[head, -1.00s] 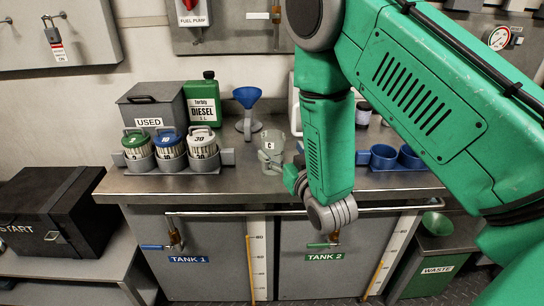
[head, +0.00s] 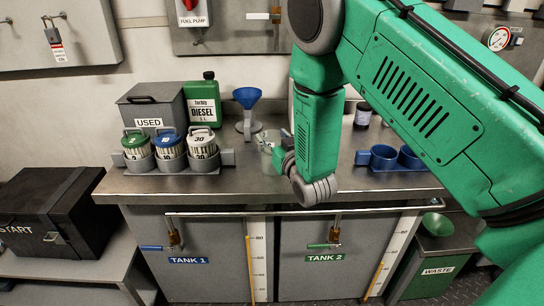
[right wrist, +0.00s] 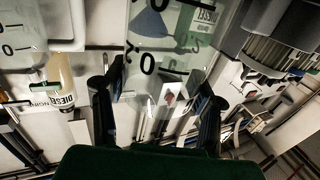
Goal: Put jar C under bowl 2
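Jar C (head: 268,140) is a clear jar standing on the metal counter, partly hidden behind my right gripper (head: 280,158). In the right wrist view the clear jar (right wrist: 160,60), with black marks, shows ahead of and between my two spread dark fingers. The fingers look open, and I cannot tell whether they touch the jar. No bowl marked 2 can be made out. A cabinet front labelled TANK 2 (head: 325,257) with a green-handled tap (head: 320,245) is below the counter. My left gripper is not in view.
Left of the jar stand a blue funnel (head: 247,98), a green diesel can (head: 202,102) and a holder with several numbered jars (head: 170,150). A blue double holder (head: 384,157) is at right. A rail (head: 230,214) runs along the counter's front. A waste bin (head: 438,262) is lower right.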

